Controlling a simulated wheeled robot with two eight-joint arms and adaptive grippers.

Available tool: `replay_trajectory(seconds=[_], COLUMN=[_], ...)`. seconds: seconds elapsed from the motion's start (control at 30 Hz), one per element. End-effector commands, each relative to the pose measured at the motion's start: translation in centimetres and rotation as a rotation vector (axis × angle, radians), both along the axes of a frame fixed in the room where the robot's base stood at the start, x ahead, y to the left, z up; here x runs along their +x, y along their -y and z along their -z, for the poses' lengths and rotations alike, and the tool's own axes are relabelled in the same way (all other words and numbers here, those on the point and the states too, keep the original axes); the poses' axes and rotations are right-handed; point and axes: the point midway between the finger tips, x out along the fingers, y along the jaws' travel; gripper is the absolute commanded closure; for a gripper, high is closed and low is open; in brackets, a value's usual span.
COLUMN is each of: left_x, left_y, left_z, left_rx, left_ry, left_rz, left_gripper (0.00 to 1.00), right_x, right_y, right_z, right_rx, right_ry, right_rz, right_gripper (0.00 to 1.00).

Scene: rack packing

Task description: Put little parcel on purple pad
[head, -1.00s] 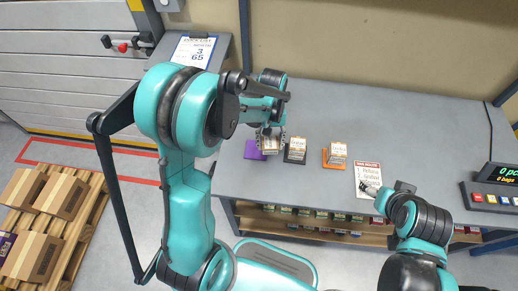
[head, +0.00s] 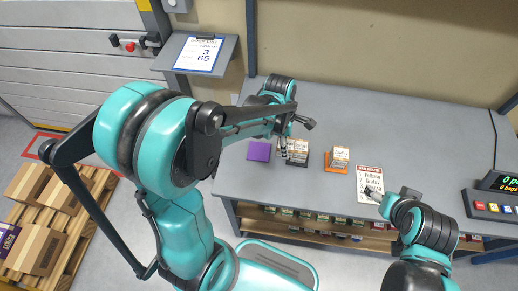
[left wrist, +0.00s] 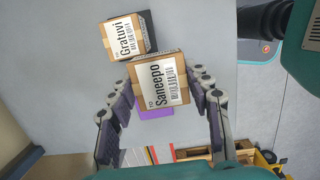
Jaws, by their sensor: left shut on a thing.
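My left gripper (left wrist: 160,92) is shut on a small brown parcel (left wrist: 158,82) labelled "Saneepo" in the left wrist view. In the left wrist view, part of the purple pad (left wrist: 155,112) shows past the held parcel's lower edge. Another parcel (left wrist: 124,37), labelled "Gratuvi", sits on a black pad (left wrist: 151,30) beyond it.
A third parcel (head: 340,154) stands on an orange pad (head: 336,166) to the right. The back of the grey table (head: 400,120) is clear. Boxes on a pallet (head: 40,248) stand at lower left.

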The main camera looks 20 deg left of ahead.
Motion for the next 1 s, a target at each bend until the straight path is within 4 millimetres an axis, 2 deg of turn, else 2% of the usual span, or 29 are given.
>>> replay_trajectory(seconds=[0.3, 0.43, 0.63, 0.9, 1.0], left_x=[1.2, 1.5, 1.7, 1.7, 1.6], left_y=[-7.4, -9.5, -10.5, -10.4, -10.4], left_z=[4.8, 6.0, 6.8, 10.5, 10.5], left_rx=[0.0, 0.0, 0.0, 0.0, 0.0], left_ry=[0.0, 0.0, 0.0, 0.0, 0.0], left_rz=[-0.005, -0.002, 0.002, 0.002, 0.002], left_gripper=[0.81, 0.81, 0.81, 0.81, 0.81], right_x=[0.0, 0.0, 0.0, 0.0, 0.0], right_y=[0.0, 0.0, 0.0, 0.0, 0.0], right_z=[2.8, 3.4, 3.7, 5.6, 5.5], right_rx=[0.0, 0.0, 0.0, 0.0, 0.0], right_ry=[0.0, 0.0, 0.0, 0.0, 0.0], right_rz=[0.0, 0.0, 0.0, 0.0, 0.0], right_gripper=[0.3, 0.3, 0.3, 0.3, 0.3])
